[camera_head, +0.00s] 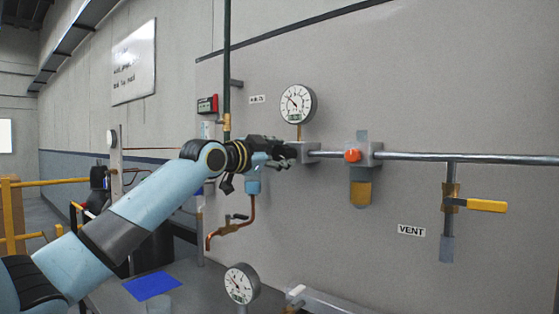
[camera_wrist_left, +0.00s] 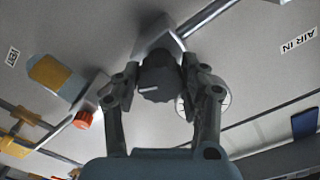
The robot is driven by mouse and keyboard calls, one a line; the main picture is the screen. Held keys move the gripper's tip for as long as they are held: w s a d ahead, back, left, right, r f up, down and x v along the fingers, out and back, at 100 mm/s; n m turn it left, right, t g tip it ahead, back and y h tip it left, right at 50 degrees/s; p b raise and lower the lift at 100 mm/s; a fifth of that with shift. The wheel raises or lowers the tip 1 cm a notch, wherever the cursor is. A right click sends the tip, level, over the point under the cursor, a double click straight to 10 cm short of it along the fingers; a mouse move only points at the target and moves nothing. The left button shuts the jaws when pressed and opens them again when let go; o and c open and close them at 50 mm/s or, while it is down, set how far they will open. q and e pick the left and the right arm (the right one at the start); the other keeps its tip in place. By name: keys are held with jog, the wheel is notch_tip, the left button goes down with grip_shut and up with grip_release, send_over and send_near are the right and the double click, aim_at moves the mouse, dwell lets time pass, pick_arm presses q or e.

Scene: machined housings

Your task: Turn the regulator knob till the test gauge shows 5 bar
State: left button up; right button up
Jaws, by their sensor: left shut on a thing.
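My left gripper (camera_head: 282,153) is at the panel's pipe line, just below the upper gauge. In the left wrist view its two fingers (camera_wrist_left: 160,85) close from both sides on a dark ribbed knob (camera_wrist_left: 157,80) with a pale mark on its face. In the head view the gripper hides this knob. The round white upper gauge (camera_head: 297,103) has a dark needle pointing up and left; its numbers are too small to read. A second white gauge (camera_head: 240,284) stands lower, near the bench. I cannot tell which is the test gauge. My right gripper is not in view.
To the right are an orange knob (camera_head: 352,155) over a yellow bowl (camera_head: 361,192), and a yellow lever (camera_head: 487,206) near the VENT label (camera_head: 411,230). A copper pipe (camera_head: 252,211) hangs below my gripper. A blue sheet (camera_head: 151,286) lies on the bench.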

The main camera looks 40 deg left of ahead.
pick_arm(q)
jog(key=m, duration=0.3)
jog(key=shift+f+m+b, duration=0.1)
jog(key=shift+m+b, duration=0.2)
jog(key=shift+b, duration=0.1)
jog(key=shift+m+b, duration=0.3)
jog(key=shift+m, duration=1.2)
jog(key=o, duration=1.2)
jog(key=shift+s, duration=0.15)
jog(key=shift+s+a, duration=0.15)
jog(key=shift+s, duration=1.65)
jog(key=shift+s+a, duration=0.1)
jog(key=shift+s, duration=1.7)
